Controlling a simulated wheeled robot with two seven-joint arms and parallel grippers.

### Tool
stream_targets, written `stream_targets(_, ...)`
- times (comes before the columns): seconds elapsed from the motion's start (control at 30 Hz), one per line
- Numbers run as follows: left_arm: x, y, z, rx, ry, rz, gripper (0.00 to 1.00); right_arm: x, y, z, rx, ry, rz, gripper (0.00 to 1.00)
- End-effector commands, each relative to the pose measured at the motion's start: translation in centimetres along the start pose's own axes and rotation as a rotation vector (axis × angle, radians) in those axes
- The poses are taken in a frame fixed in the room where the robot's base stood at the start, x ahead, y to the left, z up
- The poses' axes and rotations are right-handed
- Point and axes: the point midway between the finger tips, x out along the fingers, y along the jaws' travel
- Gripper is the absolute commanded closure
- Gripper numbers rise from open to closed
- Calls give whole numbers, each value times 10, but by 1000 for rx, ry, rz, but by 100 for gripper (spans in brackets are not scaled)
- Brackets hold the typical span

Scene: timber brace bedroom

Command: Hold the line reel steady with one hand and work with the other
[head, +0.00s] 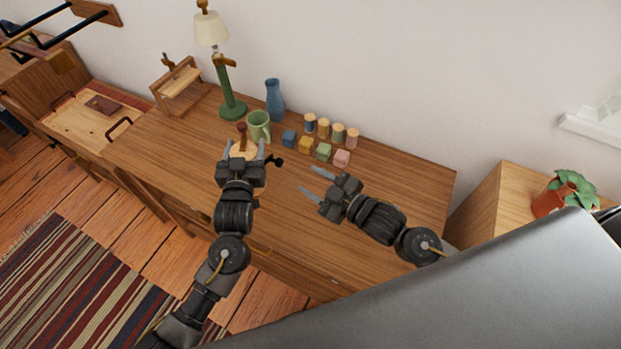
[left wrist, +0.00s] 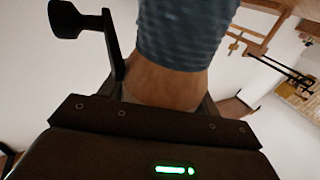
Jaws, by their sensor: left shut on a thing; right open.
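The line reel (head: 243,149) stands on the wooden desk (head: 185,140), showing a pale wooden disc and a brown knob on top. Its dark crank handle (head: 277,162) sticks out to the right. My left gripper (head: 243,154) is shut on the reel, one finger on each side. In the left wrist view the reel (left wrist: 180,35) shows close up as blue-grey wound line above a wooden part, with a black crank (left wrist: 80,22) at the left. My right gripper (head: 308,180) is open and empty over the desk, right of the reel and apart from it.
A green mug (head: 258,127) stands just behind the reel, with a blue vase (head: 274,100) and a green lamp (head: 230,95) beyond. Several coloured cubes (head: 323,151) and spools (head: 338,133) stand right of it. The desk's right part is clear.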

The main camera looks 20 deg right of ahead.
Motion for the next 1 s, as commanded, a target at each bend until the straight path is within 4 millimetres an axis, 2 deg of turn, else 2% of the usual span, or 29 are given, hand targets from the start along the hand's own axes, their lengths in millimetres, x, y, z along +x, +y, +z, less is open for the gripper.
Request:
stream_targets(0.17, 0, 1, 1, -2, -3, 2, 68, 0, 0, 0, 0, -1, 0, 57)
stream_targets(0.2, 0, 1, 1, -2, -3, 2, 35, 0, 0, 0, 0, -1, 0, 57)
stream_targets(0.4, 0, 0, 0, -1, -1, 1, 12, 0, 0, 0, 0, -1, 0, 57)
stream_targets(0.63, 0, 0, 0, -1, 0, 0, 12, 0, 0, 0, 0, -1, 0, 57)
stream_targets(0.77, -8, 0, 1, -1, 0, 0, 12, 0, 0, 0, 0, -1, 0, 57)
stream_targets(0.87, -24, 0, 1, -2, -1, 1, 12, 0, 0, 0, 0, -1, 0, 57)
stream_targets(1.0, -54, 0, 1, -3, -2, 1, 12, 0, 0, 0, 0, -1, 0, 57)
